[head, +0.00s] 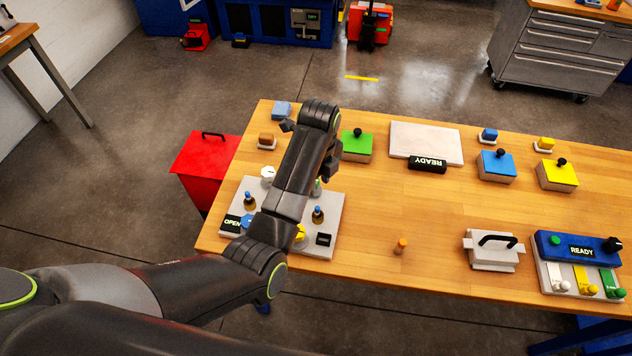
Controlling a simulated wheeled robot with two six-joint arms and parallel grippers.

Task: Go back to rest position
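My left arm reaches in from the lower left over the left part of the wooden table. My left gripper (330,168) is near the arm's far end, above the table, just left of a green box with a black knob (356,144). The arm hides much of it, and I cannot see its fingertips clearly or anything held in them. My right gripper is not in view.
Under my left arm is a light panel (325,240) with knobs and an "OPEN" label. A white plate (426,140), blue box (496,167), yellow box (557,175), white handled box (490,252) and blue "READY" panel (580,250) stand rightward. A red bin (205,157) stands left.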

